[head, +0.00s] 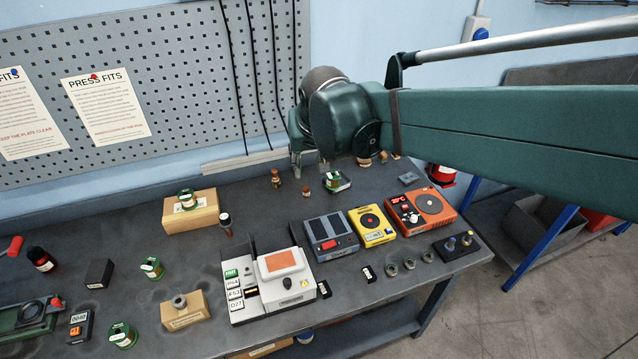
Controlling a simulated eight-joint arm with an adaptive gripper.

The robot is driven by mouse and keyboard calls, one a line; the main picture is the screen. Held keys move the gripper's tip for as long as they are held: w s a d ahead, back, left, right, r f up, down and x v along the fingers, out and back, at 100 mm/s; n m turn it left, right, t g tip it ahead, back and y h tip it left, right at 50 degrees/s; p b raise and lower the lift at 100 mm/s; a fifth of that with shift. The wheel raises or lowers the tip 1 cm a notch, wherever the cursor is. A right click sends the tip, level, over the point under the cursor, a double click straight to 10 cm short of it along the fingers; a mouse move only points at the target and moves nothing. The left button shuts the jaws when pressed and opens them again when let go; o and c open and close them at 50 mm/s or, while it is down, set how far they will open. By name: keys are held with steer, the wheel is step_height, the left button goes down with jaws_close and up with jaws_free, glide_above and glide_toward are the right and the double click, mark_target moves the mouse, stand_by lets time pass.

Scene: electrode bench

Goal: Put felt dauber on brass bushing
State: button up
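I cannot identify the felt dauber for certain. A small upright piece with a dark top, pale band and brown stem (226,224) stands left of the white instrument and may be it. Small brass-coloured pieces (364,161) at the back, partly hidden by my arm, may include the brass bushing; their shapes are too small to tell. My gripper (310,167) hangs over the back of the bench, above and behind two small brown bottles (276,179). Its two fingers look apart with nothing visible between them. It is away from the dark-topped piece.
A white instrument with an orange screen (284,262) stands mid-bench. Grey (331,238), yellow (372,226) and orange (421,211) devices stand to its right. Several grey rings (410,264) lie near the front edge.

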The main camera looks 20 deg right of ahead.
steer(key=s+d+f+n+t, duration=0.1)
steer(key=s+f, duration=0.1)
steer(key=s, duration=1.7)
steer(key=shift+s+d+f+n+y, duration=0.15)
steer(key=shift+f+n+y, duration=0.15)
steer(key=shift+f+n, duration=0.1)
